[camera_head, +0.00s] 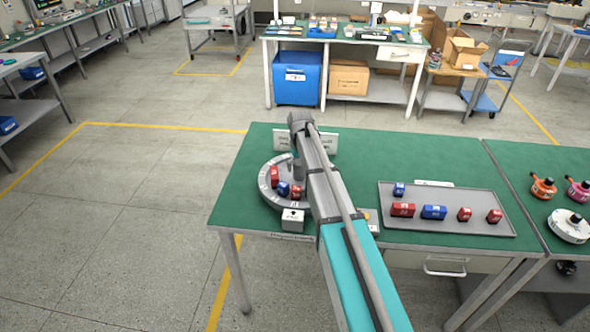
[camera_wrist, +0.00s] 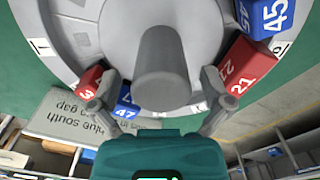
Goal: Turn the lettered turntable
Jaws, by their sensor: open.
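The grey lettered turntable (camera_head: 266,188) lies at the left end of the green table, with red and blue blocks on it. Its rim shows in the wrist view (camera_wrist: 40,47), with a round grey post (camera_wrist: 162,72) standing up from it. My gripper (camera_wrist: 159,84) is open, with one finger on each side of the post and visible gaps between. A red block marked 3 (camera_wrist: 88,84) and a blue block marked 47 (camera_wrist: 125,108) are by the left finger. A red block marked 21 (camera_wrist: 240,68) is by the right finger. A blue block marked 45 (camera_wrist: 268,17) lies beyond it.
A sign (camera_wrist: 80,125) stands by the turntable; its text is partly hidden. A small grey box (camera_head: 292,220) sits at the table's front edge. A grey tray (camera_head: 450,198) of red and blue blocks lies right of my arm. Green tabletop (camera_head: 400,158) is clear behind the tray.

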